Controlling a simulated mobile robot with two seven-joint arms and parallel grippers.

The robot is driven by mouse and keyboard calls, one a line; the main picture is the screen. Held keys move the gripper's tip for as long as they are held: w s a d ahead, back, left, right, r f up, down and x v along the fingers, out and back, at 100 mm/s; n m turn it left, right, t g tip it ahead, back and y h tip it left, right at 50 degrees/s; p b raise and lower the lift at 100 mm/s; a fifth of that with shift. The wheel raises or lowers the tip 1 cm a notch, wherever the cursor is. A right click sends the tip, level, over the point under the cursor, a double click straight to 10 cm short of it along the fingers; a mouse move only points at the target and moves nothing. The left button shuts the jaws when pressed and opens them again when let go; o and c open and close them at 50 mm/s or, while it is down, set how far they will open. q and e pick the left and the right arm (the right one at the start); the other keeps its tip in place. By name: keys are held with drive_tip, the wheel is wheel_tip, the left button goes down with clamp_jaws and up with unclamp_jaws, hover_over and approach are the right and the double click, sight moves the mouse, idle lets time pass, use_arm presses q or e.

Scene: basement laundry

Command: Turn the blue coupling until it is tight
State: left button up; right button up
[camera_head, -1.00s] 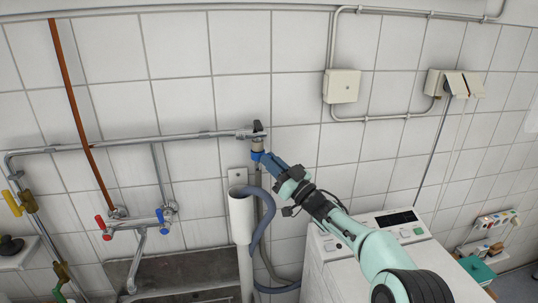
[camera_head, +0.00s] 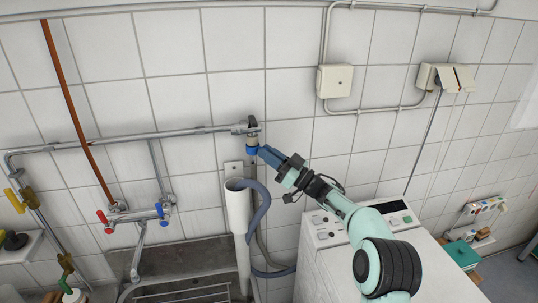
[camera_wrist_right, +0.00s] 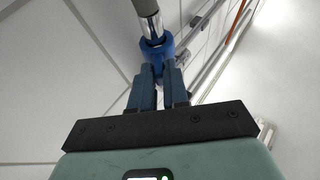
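The blue coupling (camera_head: 253,149) sits under the grey tap (camera_head: 247,128) at the end of the wall pipe. It also shows in the right wrist view (camera_wrist_right: 157,49), below a shiny metal stem. My right gripper (camera_head: 265,153) reaches it from the right, with its fingertips at the coupling. In the right wrist view its two blue fingers (camera_wrist_right: 160,72) are close together, with the lower part of the coupling between their tips. The inner contact faces are hidden. My left gripper is not in view.
A white standpipe (camera_head: 238,212) with a grey-blue hose (camera_head: 262,212) stands just below the coupling. The washing machine (camera_head: 330,270) is under my right arm. A mixer tap (camera_head: 138,216) and sink (camera_head: 175,262) are at left. The tiled wall is close behind.

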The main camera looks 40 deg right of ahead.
drive_tip(key=o, duration=0.3)
drive_tip(key=b+v, duration=0.2)
drive_tip(key=v, duration=1.1)
drive_tip(key=shift+s+b, duration=0.2)
drive_tip(key=shift+b, duration=0.15)
